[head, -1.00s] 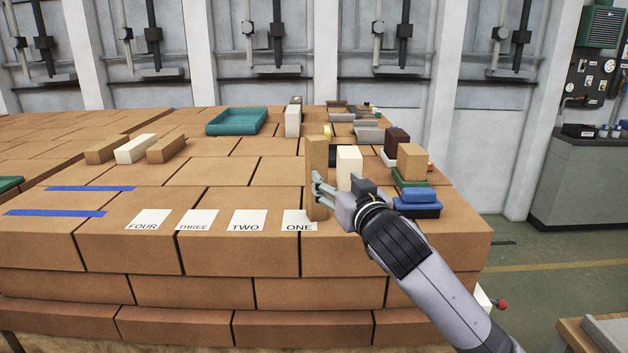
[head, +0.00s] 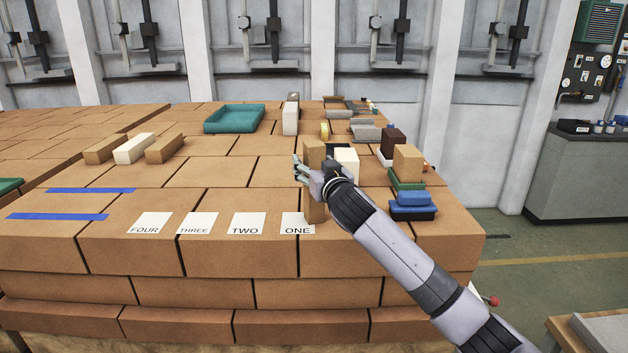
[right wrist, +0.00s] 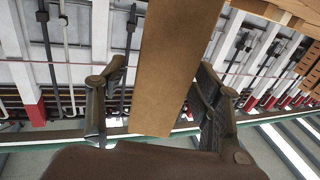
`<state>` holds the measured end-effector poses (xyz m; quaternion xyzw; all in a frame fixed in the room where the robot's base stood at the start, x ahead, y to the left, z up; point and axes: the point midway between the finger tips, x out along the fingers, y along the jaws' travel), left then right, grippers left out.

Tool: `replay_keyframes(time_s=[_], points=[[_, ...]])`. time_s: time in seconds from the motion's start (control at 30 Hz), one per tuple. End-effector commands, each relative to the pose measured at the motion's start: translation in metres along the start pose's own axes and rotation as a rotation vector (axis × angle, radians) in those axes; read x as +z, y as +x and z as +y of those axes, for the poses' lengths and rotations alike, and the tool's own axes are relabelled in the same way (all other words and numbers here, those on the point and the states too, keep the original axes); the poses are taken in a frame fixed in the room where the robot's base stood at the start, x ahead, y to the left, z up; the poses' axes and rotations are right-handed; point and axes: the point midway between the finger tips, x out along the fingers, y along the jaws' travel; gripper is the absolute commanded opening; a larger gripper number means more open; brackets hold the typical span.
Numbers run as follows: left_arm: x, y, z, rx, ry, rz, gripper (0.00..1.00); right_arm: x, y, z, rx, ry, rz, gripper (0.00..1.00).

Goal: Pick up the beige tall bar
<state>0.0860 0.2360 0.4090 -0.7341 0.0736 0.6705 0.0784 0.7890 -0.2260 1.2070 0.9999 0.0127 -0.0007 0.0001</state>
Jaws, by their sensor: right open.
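A tan, beige-looking tall bar (head: 314,153) stands upright on the brick surface, just behind the white card marked ONE (head: 298,223). My right gripper (head: 311,172) is at its upper half and hides its middle. In the right wrist view the bar (right wrist: 172,70) stands between the two spread fingers (right wrist: 158,85). A gap shows beside the left finger; the right finger is close to the bar, and I cannot tell if it touches. A cream block (head: 347,160) stands just right of the bar. My left gripper is out of view.
Right of the bar are a blue tray stack (head: 413,200), a tan block (head: 408,163) and a dark brown block (head: 394,141). A tall white bar (head: 291,118) and a teal tray (head: 235,118) stand farther back. Front left has flat cards and blue tape (head: 58,217).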

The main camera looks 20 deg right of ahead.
Motion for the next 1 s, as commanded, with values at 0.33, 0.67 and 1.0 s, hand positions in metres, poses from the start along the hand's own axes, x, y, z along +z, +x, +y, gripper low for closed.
replay_keyframes(time_s=[0.33, 0.67, 1.0], points=[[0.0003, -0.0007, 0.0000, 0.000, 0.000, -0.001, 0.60, 0.0000, 0.0034, 0.0000, 0.000, 0.000, 0.001, 0.57], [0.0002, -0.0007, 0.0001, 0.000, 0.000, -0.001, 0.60, 0.0000, 0.0032, 0.0001, 0.000, 0.000, 0.001, 0.35], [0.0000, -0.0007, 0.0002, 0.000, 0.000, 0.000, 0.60, 0.0000, 0.0032, 0.0001, 0.000, 0.000, 0.001, 0.12]])
